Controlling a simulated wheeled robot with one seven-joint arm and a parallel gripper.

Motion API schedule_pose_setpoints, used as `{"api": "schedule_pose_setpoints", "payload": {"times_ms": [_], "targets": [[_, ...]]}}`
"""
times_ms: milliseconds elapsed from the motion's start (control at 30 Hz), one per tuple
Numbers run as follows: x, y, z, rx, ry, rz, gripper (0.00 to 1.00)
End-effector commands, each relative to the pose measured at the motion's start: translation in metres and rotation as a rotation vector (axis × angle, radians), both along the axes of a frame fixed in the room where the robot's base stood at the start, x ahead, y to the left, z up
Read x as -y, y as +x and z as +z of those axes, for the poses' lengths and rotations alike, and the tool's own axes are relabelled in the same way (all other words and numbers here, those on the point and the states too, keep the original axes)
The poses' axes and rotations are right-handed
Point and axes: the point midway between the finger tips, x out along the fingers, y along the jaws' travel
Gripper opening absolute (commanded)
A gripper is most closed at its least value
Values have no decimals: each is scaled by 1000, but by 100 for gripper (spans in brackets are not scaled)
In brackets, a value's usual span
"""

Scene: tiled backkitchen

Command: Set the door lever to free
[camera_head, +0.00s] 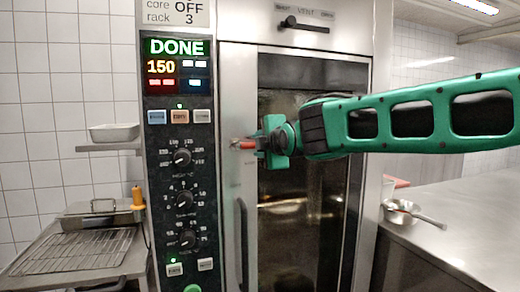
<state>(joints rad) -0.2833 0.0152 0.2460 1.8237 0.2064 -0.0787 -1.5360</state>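A small lever with an orange-red grip (243,145) is on the steel left frame of the oven door (305,225); I take it as the door lever. My green gripper (262,144) reaches in from the right and is at the lever's right end. The gripper covers part of the lever, and I cannot tell whether its fingers are open or closed around it. The lever's visible part lies roughly level, pointing left. No marking for free is readable. A vertical door handle (243,235) is below the lever.
A control panel (182,170) with knobs and a DONE display is left of the door. A black vent slider (300,24) is above it. A wire rack (75,252) lies on the left counter. A steel counter (450,225) with a pan (400,212) is at right.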

Motion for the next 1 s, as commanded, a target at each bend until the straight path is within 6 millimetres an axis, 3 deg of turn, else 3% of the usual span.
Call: {"api": "schedule_pose_setpoints", "payload": {"times_ms": [300,467,1000], "targets": [[2,1,0,1,0,-5,36],[6,-8,2,1,0,-5,36],[29,-87,19,3,2,0,36]]}}
